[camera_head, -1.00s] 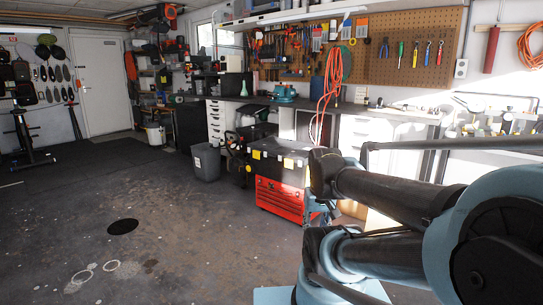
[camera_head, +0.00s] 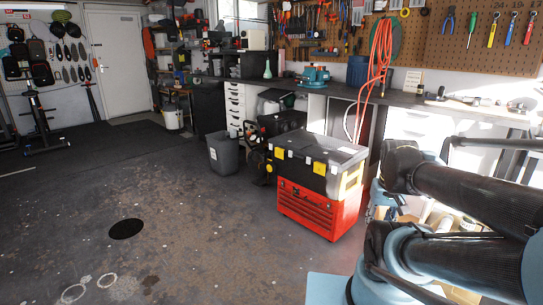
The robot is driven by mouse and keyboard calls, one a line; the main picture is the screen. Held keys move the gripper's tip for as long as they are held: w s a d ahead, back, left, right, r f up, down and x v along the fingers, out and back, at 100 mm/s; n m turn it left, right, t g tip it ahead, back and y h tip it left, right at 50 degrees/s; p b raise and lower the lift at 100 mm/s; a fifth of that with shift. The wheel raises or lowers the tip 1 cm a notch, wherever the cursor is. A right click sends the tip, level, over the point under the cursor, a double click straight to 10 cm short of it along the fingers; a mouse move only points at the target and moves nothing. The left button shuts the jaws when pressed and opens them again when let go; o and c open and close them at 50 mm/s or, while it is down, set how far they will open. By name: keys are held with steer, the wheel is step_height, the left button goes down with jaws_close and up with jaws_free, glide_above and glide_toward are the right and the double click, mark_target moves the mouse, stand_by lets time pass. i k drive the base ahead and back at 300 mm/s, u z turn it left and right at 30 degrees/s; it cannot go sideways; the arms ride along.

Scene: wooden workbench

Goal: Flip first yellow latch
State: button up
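A black toolbox (camera_head: 334,148) with a dark grey lid sits on top of a red drawer chest (camera_head: 309,210) on the floor, right of the picture's middle. Two yellow latches show on its front face: a left one (camera_head: 279,153) and a right one (camera_head: 319,168). Both look flat against the front, but they are too small to tell their exact state. My arm fills the right side, and its dark elbow is to the right of the toolbox. I cannot make out my gripper or its fingers.
A grey bin (camera_head: 224,154) stands left of the toolbox, with dark equipment (camera_head: 258,162) between them. A workbench (camera_head: 400,97) runs behind, with orange cable (camera_head: 379,50) hanging over it. The floor (camera_head: 190,220) in front and left is clear.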

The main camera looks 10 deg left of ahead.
mark_target(279, 152)
steer(key=u, duration=0.55)
steer(key=i, duration=0.9)
steer(key=u, duration=0.6)
